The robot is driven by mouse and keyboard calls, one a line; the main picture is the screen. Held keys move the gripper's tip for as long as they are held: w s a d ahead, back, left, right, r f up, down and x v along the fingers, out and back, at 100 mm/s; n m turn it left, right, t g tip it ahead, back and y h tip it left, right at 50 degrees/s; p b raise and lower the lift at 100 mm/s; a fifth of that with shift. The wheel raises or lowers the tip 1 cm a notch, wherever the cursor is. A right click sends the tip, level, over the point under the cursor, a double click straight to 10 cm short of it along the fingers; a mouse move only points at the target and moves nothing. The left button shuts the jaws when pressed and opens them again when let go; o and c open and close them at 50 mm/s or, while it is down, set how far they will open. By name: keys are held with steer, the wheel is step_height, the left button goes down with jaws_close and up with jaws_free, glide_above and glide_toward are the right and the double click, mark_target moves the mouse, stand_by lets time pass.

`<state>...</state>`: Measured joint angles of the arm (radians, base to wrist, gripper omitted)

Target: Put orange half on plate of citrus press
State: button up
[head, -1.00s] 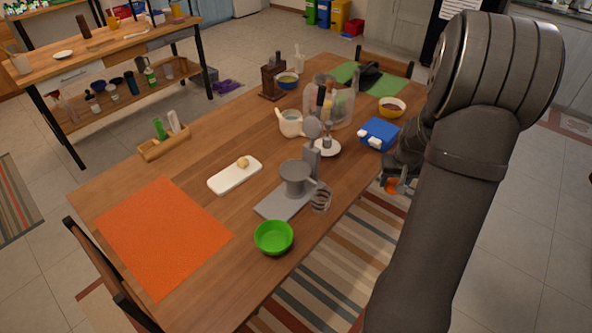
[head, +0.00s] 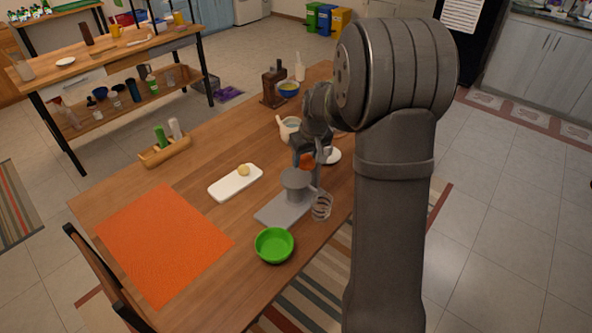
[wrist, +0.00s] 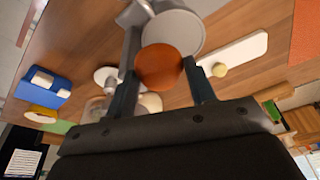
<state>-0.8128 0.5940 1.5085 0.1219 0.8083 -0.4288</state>
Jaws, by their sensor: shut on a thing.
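My gripper (head: 306,151) is shut on the orange half (head: 307,161), holding it in the air just above and behind the citrus press. In the wrist view the orange half (wrist: 159,68) sits between the two fingers, its rounded orange side facing the camera. The citrus press (head: 296,188) is grey, with a round cup-like plate on a flat base (head: 279,213). In the wrist view its round grey part (wrist: 178,30) shows beyond the orange half, partly hidden by it. My arm hides part of the press's upright in the head view.
A green bowl (head: 274,245) and a clear glass (head: 321,207) stand close to the press. A white board (head: 226,188) with a small yellowish item lies to the left, near an orange mat (head: 160,245).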

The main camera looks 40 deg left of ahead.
mark_target(296, 177)
steer(key=a+f, duration=0.1)
steer(key=s+a+f, duration=0.1)
steer(key=a, duration=0.1)
steer(key=shift+d+x, duration=0.2)
steer(key=shift+x, duration=0.8)
steer(key=shift+d+x, duration=0.25)
steer(key=shift+x, duration=0.75)
steer(key=shift+s+f, duration=0.15)
steer(key=shift+s, duration=0.05)
steer(key=o, duration=0.7)
steer(key=v, duration=1.2)
